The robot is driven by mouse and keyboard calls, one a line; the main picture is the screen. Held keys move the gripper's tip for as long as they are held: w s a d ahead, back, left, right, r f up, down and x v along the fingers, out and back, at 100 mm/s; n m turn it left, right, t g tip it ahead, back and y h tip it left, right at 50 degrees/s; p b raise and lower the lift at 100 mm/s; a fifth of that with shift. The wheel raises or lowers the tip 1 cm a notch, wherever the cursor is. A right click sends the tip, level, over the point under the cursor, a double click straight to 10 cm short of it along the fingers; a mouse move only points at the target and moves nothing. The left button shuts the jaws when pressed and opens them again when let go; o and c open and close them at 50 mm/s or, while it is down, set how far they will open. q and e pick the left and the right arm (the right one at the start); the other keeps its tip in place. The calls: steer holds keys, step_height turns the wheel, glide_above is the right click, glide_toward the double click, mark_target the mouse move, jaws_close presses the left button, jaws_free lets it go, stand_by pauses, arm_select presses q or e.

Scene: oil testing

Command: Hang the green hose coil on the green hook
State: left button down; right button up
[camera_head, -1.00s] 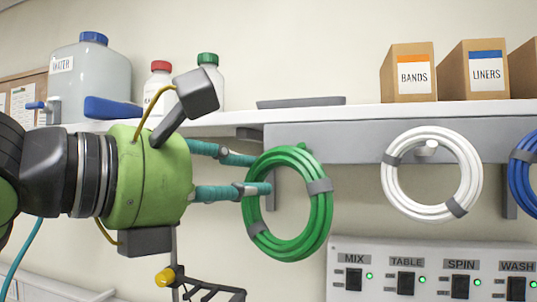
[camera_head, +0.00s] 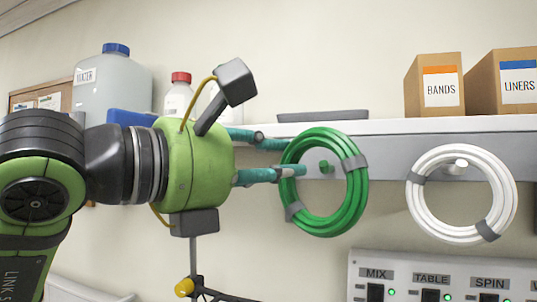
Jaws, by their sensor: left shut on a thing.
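The green hose coil (camera_head: 358,190) hangs upright as a ring with grey bands, in front of the grey rail. My left gripper (camera_head: 290,158) is shut on its left side, with one teal finger above the other and the upper fingertip partly hidden behind the coil. The green hook (camera_head: 326,167) shows through the coil's opening, in its upper middle part. A gap shows between the hook and the coil's upper inner edge. I cannot tell how far the hook reaches through the ring. My right gripper is not in view.
A white hose coil (camera_head: 411,204) hangs on a white hook (camera_head: 457,166) to the right. Below is a switch panel (camera_head: 362,264). The shelf (camera_head: 385,127) above holds cardboard boxes (camera_head: 434,60), a grey flat item (camera_head: 322,116), bottles and a water jug (camera_head: 112,88).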

arm_select(q)
steer(key=shift+w+d+f+p, duration=0.1)
steer(key=shift+w+d+p, duration=0.25)
steer(key=shift+w, duration=0.4)
steer(key=shift+w+d+p, duration=0.15)
steer(key=shift+w+p, duration=0.3)
steer(key=shift+w, duration=0.3)
steer(key=shift+w+d+f+p, duration=0.1)
steer(key=shift+w+d+p, duration=0.25)
steer(key=shift+w, duration=0.4)
steer(key=shift+w+f+b, duration=0.45)
steer(key=shift+w+b, duration=0.05)
steer(key=shift+w+d+f+b, duration=0.1)
steer(key=shift+f+b, duration=0.05)
steer(key=shift+b, duration=0.15)
steer(key=c, duration=0.9)
jaws_free()
